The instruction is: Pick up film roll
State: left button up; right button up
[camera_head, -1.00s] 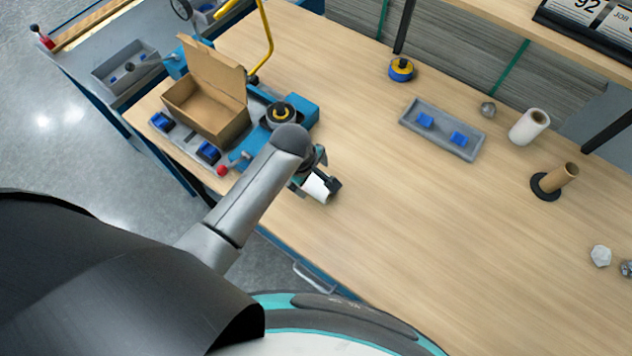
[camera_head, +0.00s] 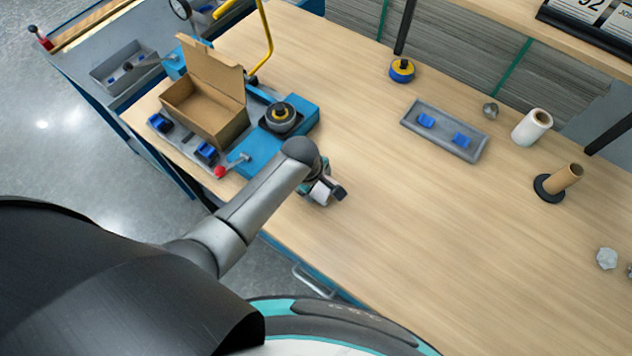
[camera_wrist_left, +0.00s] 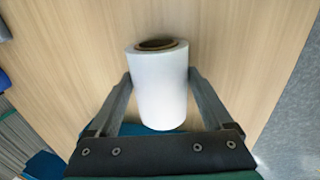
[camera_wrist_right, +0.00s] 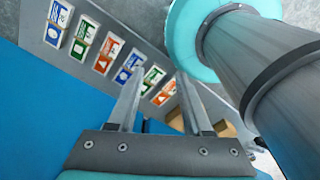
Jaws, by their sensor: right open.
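A white film roll (camera_wrist_left: 160,92) with a brown core sits between the fingers of my left gripper (camera_wrist_left: 160,76). Both fingertips meet its sides in the left wrist view, so the gripper looks shut on it. In the head view the left gripper (camera_head: 326,192) is near the table's front edge, with part of this roll (camera_head: 320,191) showing. I cannot tell whether the roll is clear of the tabletop.
A blue machine (camera_head: 262,153) and an open cardboard box (camera_head: 216,128) stand left of the left gripper. A grey tray (camera_head: 476,156) with blue blocks and a brown tube (camera_head: 569,176) on a black base stand on the right. The table's middle (camera_head: 400,230) is clear.

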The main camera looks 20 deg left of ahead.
pick_arm(q)
jog(key=c, duration=1)
jog(key=shift+c, duration=0.5)
jog(key=shift+r, duration=0.1)
